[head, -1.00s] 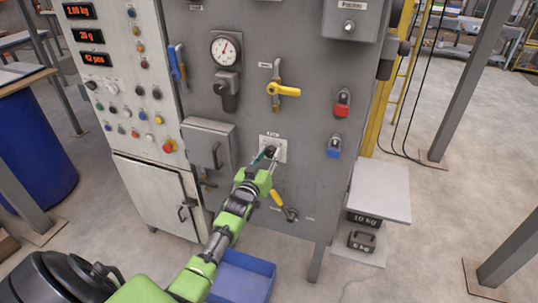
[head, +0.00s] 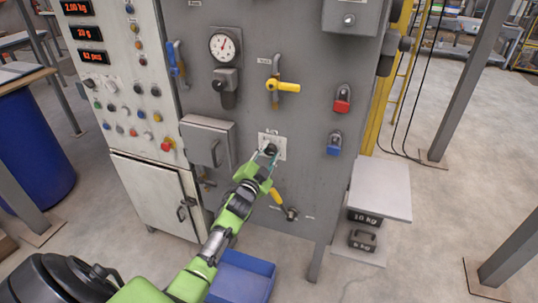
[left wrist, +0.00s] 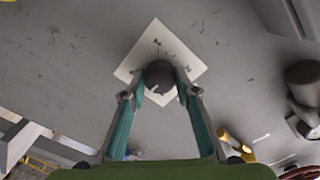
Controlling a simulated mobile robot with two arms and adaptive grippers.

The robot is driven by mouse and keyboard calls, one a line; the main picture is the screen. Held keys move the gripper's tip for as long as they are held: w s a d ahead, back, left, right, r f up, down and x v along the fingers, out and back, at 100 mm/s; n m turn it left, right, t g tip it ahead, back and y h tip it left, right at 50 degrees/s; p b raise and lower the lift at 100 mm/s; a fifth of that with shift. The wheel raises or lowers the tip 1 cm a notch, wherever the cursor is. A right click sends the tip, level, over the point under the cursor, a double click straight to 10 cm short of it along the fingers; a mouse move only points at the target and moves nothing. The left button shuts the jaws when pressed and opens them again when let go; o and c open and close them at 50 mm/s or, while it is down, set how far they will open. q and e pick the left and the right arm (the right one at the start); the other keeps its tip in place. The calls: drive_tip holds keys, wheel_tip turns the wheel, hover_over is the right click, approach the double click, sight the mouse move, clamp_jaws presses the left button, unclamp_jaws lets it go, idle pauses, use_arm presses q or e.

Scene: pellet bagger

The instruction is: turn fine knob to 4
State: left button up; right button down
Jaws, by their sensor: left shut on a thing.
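The fine knob (head: 271,149) is a small dark round knob on a white square plate (head: 281,142) on the grey machine panel. In the left wrist view the knob (left wrist: 160,76) sits between the fingertips, with the plate (left wrist: 185,55) appearing turned behind it. My left gripper (head: 268,156) reaches up from below and is shut on the knob, one finger on each side. The left wrist view also shows the gripper (left wrist: 160,92) with its teal fingers. The plate's markings are too small to read, so the knob's setting cannot be told. My right gripper is not in view.
A yellow-handled valve (head: 283,87) is above the knob and another yellow lever (head: 281,203) below it. A red padlock (head: 342,100) and a blue padlock (head: 334,146) hang to the right. A grey box (head: 208,144) juts out at left. A blue bin (head: 243,277) stands below.

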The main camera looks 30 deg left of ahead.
use_arm(q)
drive_tip(key=m, duration=0.1)
drive_tip(key=m+b, duration=0.1)
drive_tip(key=m, duration=0.2)
drive_tip(key=shift+f+m, duration=0.3)
drive_tip(key=m+b, duration=0.1)
drive_tip(key=m, duration=0.3)
idle(0.5)
drive_tip(key=o, duration=1.1)
drive_tip(key=shift+r, duration=0.15)
drive_tip(key=shift+s, duration=0.1)
drive_tip(key=v, duration=1.2)
